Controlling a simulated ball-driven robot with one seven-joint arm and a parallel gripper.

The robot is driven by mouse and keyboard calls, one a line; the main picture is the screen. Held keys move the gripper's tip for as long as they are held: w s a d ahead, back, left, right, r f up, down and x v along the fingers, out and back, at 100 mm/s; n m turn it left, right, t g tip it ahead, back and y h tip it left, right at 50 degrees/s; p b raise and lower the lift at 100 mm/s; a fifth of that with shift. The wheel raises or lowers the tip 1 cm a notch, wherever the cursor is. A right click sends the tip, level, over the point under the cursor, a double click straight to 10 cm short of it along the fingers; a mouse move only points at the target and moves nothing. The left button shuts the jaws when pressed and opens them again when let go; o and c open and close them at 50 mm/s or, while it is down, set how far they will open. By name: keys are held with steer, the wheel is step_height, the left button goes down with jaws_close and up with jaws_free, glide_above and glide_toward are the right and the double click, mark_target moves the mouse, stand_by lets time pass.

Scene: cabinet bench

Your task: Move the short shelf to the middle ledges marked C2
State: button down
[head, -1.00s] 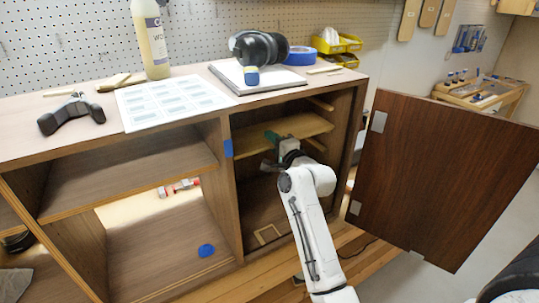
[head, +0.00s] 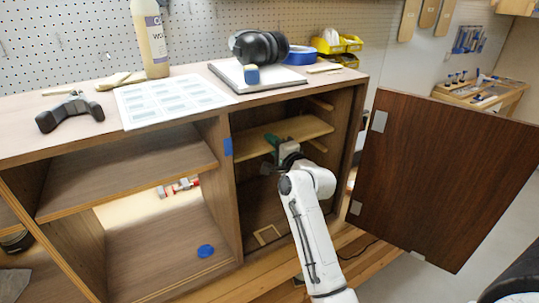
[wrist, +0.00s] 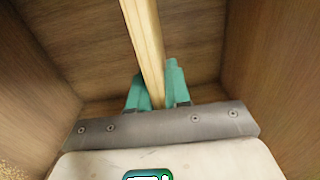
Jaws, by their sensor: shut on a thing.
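The short shelf (head: 308,129) is a light wooden board inside the right compartment of the cabinet. My gripper (head: 272,141) reaches in from the front, and its green fingers are at the shelf's front edge. In the wrist view, the shelf (wrist: 144,38) shows as a pale strip running between the two green fingers of my gripper (wrist: 156,92), which are shut on it. One ledge (head: 320,104) shows on the right wall above the shelf and another ledge (head: 317,145) below it. I cannot read any C2 mark. The left-wall ledges are hidden.
The cabinet door (head: 445,180) stands open at the right. A small wooden frame-like piece (head: 268,235) lies on the compartment floor. The space below the shelf looks mostly clear.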

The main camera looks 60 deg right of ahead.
steer(key=c, duration=0.7)
jaws_free()
steer(key=shift+f, duration=0.15)
steer(key=shift+r+p+v, duration=0.2)
steer(key=shift+p+v, duration=0.6)
steer(key=shift+v, duration=5.2)
